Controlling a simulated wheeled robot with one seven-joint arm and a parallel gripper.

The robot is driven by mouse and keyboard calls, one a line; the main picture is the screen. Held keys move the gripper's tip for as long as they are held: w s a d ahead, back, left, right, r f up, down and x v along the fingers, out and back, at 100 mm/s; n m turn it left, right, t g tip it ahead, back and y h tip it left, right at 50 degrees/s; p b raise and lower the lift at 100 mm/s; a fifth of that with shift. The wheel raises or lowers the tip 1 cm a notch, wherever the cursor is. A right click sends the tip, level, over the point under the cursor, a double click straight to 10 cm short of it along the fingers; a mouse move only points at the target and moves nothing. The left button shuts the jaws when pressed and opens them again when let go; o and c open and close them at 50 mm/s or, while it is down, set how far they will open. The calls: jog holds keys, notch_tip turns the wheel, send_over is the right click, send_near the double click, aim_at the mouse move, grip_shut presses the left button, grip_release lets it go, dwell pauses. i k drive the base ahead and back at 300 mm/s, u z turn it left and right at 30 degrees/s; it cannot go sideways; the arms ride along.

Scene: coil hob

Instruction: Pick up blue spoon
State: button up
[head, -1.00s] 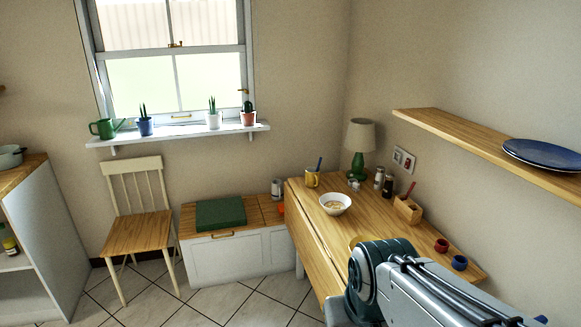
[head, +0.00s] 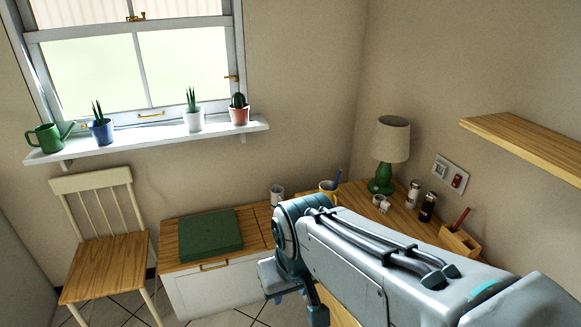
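The spoon's lower part is hidden inside the mug. My arm crosses the lower right of the head view, in front of the table, and its front joint overlaps the mug's lower part in the picture. Parts of my arm's end show below that joint, but my gripper's fingers cannot be made out. I cannot tell whether they are open or shut.
A green lamp (head: 383,180), white pots (head: 381,202), shakers (head: 428,207) and a wooden holder (head: 459,241) stand on the table. A shelf (head: 525,147) juts out at right.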

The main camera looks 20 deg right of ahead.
aim_at(339, 172)
jog(key=z, duration=0.1)
jog(key=i, duration=1.55)
jog(key=z, duration=0.15)
